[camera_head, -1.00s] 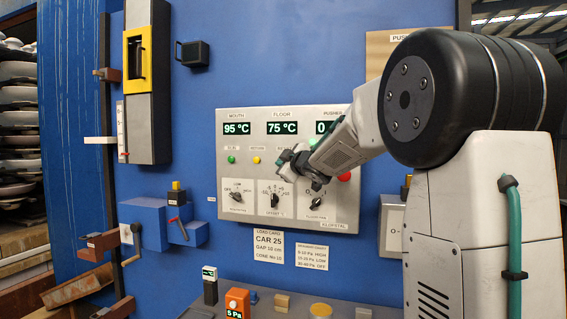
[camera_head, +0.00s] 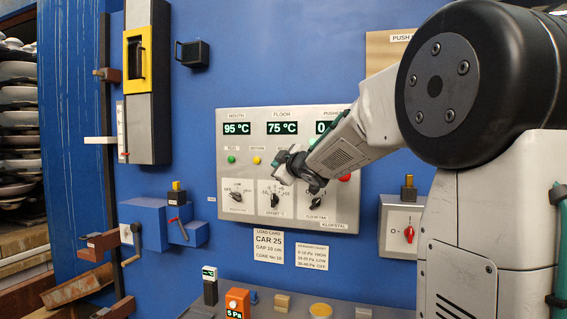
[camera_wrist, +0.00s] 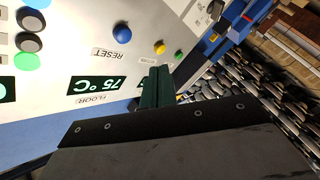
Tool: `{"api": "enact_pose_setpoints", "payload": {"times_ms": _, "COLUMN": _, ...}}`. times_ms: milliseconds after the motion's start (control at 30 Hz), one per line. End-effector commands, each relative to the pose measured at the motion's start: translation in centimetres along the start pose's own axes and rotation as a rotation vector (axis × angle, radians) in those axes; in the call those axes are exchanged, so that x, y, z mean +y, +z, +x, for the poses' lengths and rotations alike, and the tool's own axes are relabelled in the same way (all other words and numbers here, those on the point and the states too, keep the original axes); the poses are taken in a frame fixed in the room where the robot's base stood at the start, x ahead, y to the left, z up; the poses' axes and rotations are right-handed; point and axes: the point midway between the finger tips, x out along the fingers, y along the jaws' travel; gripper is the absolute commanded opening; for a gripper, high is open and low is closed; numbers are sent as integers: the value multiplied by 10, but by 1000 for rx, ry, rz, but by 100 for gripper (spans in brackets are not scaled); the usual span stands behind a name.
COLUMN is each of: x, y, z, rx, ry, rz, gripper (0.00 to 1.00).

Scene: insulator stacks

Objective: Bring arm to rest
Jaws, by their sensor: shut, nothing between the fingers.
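My gripper (camera_head: 284,164) is in front of the silver control panel (camera_head: 232,211), near its middle. The arm reaches in from the right side of the head view. In the wrist view the dark green fingers (camera_wrist: 155,88) are shut together with nothing between them. Behind them the panel (camera_wrist: 75,50) shows tilted, with the "75 °C" display, the "RESET" label and a blue button (camera_wrist: 121,34). The arm hides part of the panel's right side, including part of the right-hand display.
A red-knob switch box (camera_head: 402,228) is on the blue wall to the right, beside my arm. A blue box with a lever (camera_head: 150,222) juts out at left. A ledge below holds an orange "5 Pa" meter (camera_head: 237,303) and small blocks. Stacked insulators (camera_head: 17,120) stand far left.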

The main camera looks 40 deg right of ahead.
Motion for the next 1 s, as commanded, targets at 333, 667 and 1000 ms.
{"api": "enact_pose_setpoints", "payload": {"times_ms": 333, "x": 0, "y": 3, "z": 0, "rx": -15, "ry": 0, "rz": 1, "gripper": 0}}
{"api": "enact_pose_setpoints", "payload": {"times_ms": 667, "x": -60, "y": 113, "z": -75, "rx": -610, "ry": -36, "rz": 268, "gripper": 0}}
{"api": "enact_pose_setpoints", "payload": {"times_ms": 1000, "x": -217, "y": 106, "z": -284, "rx": -1189, "ry": -342, "rz": 581, "gripper": 0}}
